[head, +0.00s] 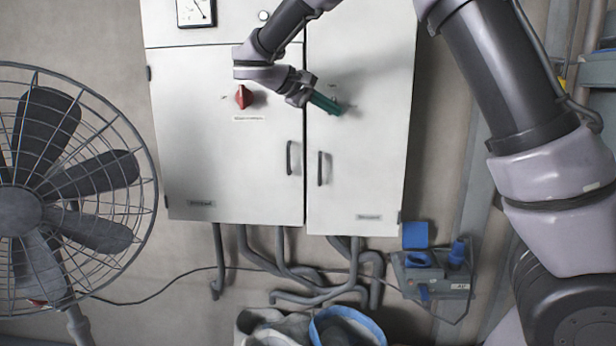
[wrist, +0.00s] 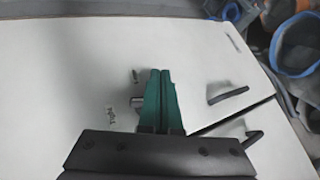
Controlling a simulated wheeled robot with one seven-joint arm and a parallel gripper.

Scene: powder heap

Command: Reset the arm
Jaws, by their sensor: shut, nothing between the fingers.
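My gripper (head: 338,108) has green fingers and hangs in front of the white cabinet (head: 230,170), over the upper part of its right door. In the wrist view the two green fingers (wrist: 161,74) lie side by side, shut, with nothing between them. A red rotary knob (head: 244,97) sits on the left door, left of my gripper. I cannot tell how far the fingertips are from the door.
A caged fan (head: 75,185) stands at the left. Two dark door handles (head: 290,158) (head: 320,168) stick out below my gripper. A cable (head: 160,285) runs along the wall.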

